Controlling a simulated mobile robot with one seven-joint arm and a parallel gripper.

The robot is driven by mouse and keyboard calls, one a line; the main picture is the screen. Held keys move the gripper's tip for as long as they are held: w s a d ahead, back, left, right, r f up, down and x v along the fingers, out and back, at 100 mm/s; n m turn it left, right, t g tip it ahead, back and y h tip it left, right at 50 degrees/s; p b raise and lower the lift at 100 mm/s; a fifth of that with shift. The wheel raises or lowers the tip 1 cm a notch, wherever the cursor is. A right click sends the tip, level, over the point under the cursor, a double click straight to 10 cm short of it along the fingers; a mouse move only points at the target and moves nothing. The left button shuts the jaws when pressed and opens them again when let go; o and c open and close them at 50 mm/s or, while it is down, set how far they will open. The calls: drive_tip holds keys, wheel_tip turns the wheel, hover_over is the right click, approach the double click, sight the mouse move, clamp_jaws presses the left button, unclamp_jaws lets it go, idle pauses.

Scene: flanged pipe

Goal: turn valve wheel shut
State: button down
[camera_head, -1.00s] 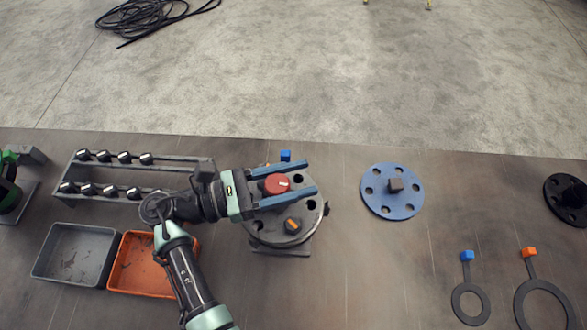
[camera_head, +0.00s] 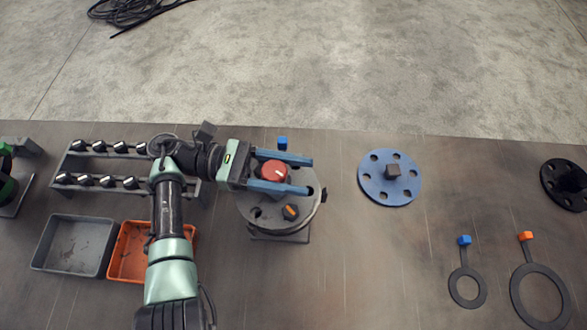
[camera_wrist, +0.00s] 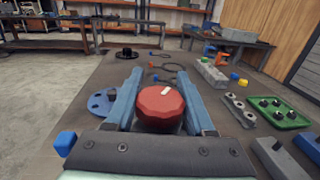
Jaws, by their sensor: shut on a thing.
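The valve wheel is a round red knob (camera_head: 274,171) with a white mark, on top of a grey flanged pipe end (camera_head: 250,213). My gripper (camera_head: 309,176) reaches in from the left, with one blue finger on each side of the wheel and its jaws shut on it. The white mark points toward the right, slightly down, in the head view. In the wrist view the wheel (camera_wrist: 160,110) sits between my two fingers (camera_wrist: 160,80), and its white mark faces the far side. My fingers hide parts of the flange.
An orange-marked knob (camera_head: 290,212) sits on the flange below my gripper. A blue flange disc (camera_head: 403,190) lies to the right, with ring gaskets (camera_head: 467,300) nearer. A bolt rack (camera_head: 110,160), a grey bin (camera_head: 72,270) and an orange bin (camera_head: 123,275) are left.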

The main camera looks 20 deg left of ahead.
drive_tip(key=shift+s+f+m+g+b, duration=0.2)
drive_tip(key=shift+m+g+b, duration=0.25)
drive_tip(key=shift+g+b, duration=0.35)
drive_tip(key=shift+s+f+m+g+b, duration=0.15)
drive_tip(key=shift+m+g+b, duration=0.4)
drive_tip(key=shift+b, duration=0.45)
drive_tip(key=shift+g+b, duration=0.55)
drive_tip(key=shift+b, duration=0.45)
drive_tip(key=g+b, duration=0.1)
drive_tip(key=b, duration=0.2)
drive_tip(key=m+g+b, duration=0.1)
drive_tip(key=b, duration=0.3)
drive_tip(key=m+g+b, duration=0.1)
drive_tip(key=b, duration=0.3)
drive_tip(key=shift+s+f, duration=0.25)
drive_tip(key=shift+f, duration=0.05)
drive_tip(key=g+b, duration=0.1)
drive_tip(key=b, duration=0.4)
drive_tip(key=m+b, duration=0.1)
drive_tip(key=b, duration=0.3)
drive_tip(key=shift+s+r+g+y+b, duration=0.1)
drive_tip(key=shift+s+g+y+b, duration=0.1)
drive_tip(key=shift+g+y+b, duration=0.2)
drive_tip(key=m+b, duration=0.1)
drive_tip(key=b, duration=0.2)
drive_tip(key=shift+r+g+b, duration=0.3)
drive_tip(key=shift+r+b, duration=0.1)
drive_tip(key=shift+s, duration=0.1)
